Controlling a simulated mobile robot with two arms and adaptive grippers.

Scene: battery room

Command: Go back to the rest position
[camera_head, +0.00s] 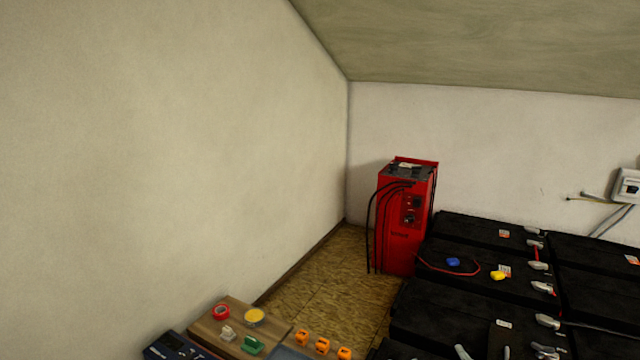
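Neither my left nor my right gripper shows in the head view, and no part of my arms can be made out. The view looks over a corner of the battery room. A tall red charger unit (402,225) with black cables stands on the floor near the corner. Black batteries (465,283) with grey terminal connectors fill the lower right.
Bare floor (325,285) lies between board and charger. A white box (627,186) is on the right wall.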

